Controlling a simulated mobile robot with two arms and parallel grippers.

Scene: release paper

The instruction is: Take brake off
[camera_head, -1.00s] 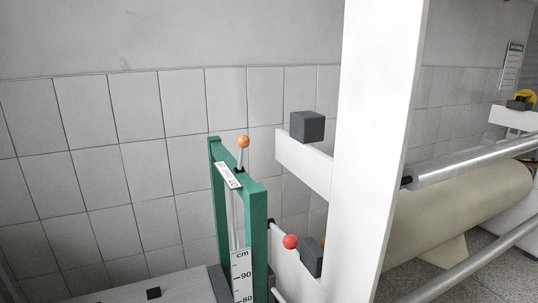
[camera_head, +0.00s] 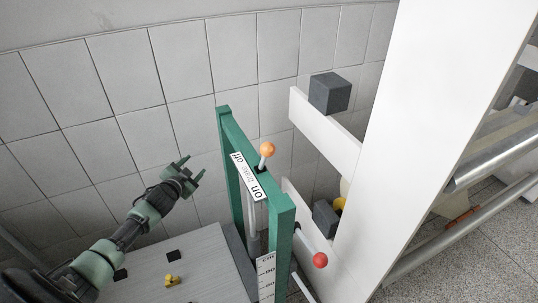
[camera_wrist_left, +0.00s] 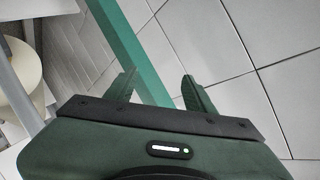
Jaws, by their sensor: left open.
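The brake lever is a short light stem with an orange ball knob (camera_head: 267,149). The "off" end of the label is at the far side and "on" at the near side. My left gripper (camera_head: 193,166) is open and empty, left of the green frame and apart from the knob. In the left wrist view its two fingers (camera_wrist_left: 158,75) are spread, with a green bar behind them and no knob visible. My right gripper is not in view.
A red ball knob (camera_head: 320,260) sits low on the right of the frame. A white panel (camera_head: 415,130) and dark grey blocks (camera_head: 330,92) stand to the right. A grey platform (camera_head: 200,270) lies below my left arm. A tiled wall is behind.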

